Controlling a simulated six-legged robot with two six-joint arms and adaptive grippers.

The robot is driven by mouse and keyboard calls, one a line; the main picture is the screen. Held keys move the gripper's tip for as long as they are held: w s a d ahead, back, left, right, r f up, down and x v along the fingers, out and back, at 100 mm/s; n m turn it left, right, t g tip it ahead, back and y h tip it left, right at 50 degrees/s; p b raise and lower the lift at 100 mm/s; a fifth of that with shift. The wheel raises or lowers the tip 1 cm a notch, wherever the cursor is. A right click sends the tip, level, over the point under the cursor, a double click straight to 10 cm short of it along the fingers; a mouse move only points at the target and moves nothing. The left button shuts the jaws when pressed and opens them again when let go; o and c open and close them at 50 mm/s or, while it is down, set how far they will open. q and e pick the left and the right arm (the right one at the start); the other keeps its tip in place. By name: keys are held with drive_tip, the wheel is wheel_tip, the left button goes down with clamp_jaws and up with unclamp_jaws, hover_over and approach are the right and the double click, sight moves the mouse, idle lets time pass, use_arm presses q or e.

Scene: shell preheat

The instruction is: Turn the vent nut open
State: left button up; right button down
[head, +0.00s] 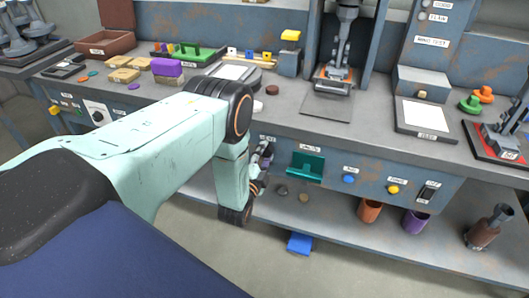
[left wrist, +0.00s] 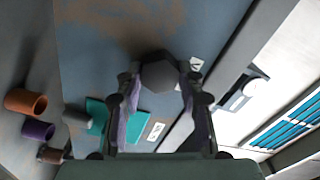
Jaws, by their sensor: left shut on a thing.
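The vent nut (left wrist: 160,72) is a dark grey hexagonal piece on the blue-grey, rust-stained panel in the left wrist view. My left gripper (left wrist: 158,88) has one finger on each side of it and is shut on it. In the head view my left gripper (head: 262,165) is at the front panel of the bench, below the worktop edge. My arm hides most of the nut's area there, so I cannot make out the nut or how far it is turned. My right gripper is not in view.
A teal holder (head: 306,165), a blue button (head: 348,179) and a yellow button (head: 393,189) are right of the gripper on the panel. The lower shelf has an orange cup (head: 370,210) and a purple cup (head: 416,221). A blue object (head: 299,243) is lower down.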

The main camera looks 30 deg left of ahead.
use_arm(q)
drive_tip(key=shift+m, duration=0.6)
drive_tip(key=o, duration=1.2)
drive_tip(key=v, duration=1.2)
